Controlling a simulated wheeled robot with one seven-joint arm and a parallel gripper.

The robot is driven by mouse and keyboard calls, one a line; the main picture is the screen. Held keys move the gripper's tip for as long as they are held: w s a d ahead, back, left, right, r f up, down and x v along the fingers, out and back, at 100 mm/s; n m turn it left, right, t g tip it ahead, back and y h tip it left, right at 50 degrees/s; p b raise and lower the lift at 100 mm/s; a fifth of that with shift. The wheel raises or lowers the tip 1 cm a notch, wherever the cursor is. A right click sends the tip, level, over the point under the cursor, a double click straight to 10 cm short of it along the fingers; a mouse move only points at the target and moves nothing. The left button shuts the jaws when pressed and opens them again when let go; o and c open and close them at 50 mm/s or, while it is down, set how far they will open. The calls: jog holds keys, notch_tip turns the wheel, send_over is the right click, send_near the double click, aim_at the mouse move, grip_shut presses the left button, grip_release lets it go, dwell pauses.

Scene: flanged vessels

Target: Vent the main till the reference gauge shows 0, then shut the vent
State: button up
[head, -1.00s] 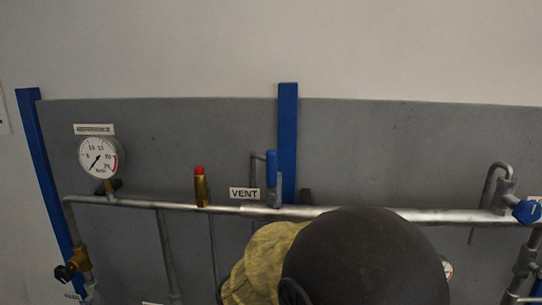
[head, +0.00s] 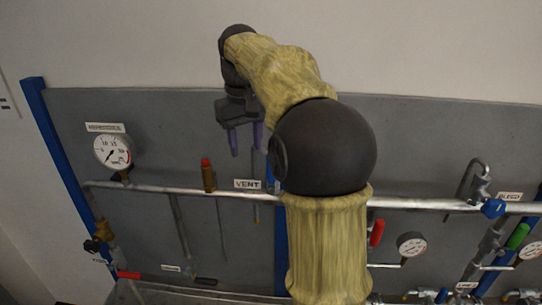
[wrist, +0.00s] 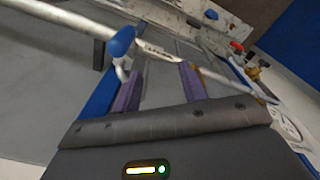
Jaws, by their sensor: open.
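The reference gauge (head: 113,151) is a round white dial at the upper left of the panel. Its needle appears to point to the lower left, but the reading is too small to be sure. The VENT label (head: 247,184) sits on the main pipe (head: 150,187). The vent valve is mostly hidden behind my arm in the head view. A blue handle (wrist: 121,42), apparently the vent's, shows beside the pipe in the wrist view, beyond the left finger. My gripper (head: 245,138) is open and empty, fingers pointing down, above the label. The purple fingers also show in the wrist view (wrist: 160,88).
A brass fitting with a red cap (head: 208,175) stands on the pipe left of the label. A blue upright (head: 281,240) runs behind my arm. A blue-knobbed valve (head: 493,208) is at the right, with red (head: 377,232) and green (head: 517,237) handles lower down.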

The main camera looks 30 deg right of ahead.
jog(key=s+d+r, duration=0.1)
jog(key=d+r, duration=0.1)
jog(key=r, duration=0.4)
jog(key=s+d+r+p, duration=0.1)
jog(key=s+d+r, duration=0.1)
jog(key=r, duration=0.4)
jog(key=shift+s+d+g, duration=0.25)
jog(key=shift+s+g, duration=0.05)
jog(key=shift+f, duration=0.15)
notch_tip(320, 180, down, 6)
jog(key=b, duration=0.4)
jog(key=shift+b, duration=0.3)
notch_tip(320, 180, down, 11)
jog(key=shift+f+b, duration=0.15)
jog(key=shift+b, duration=0.15)
grip_shut()
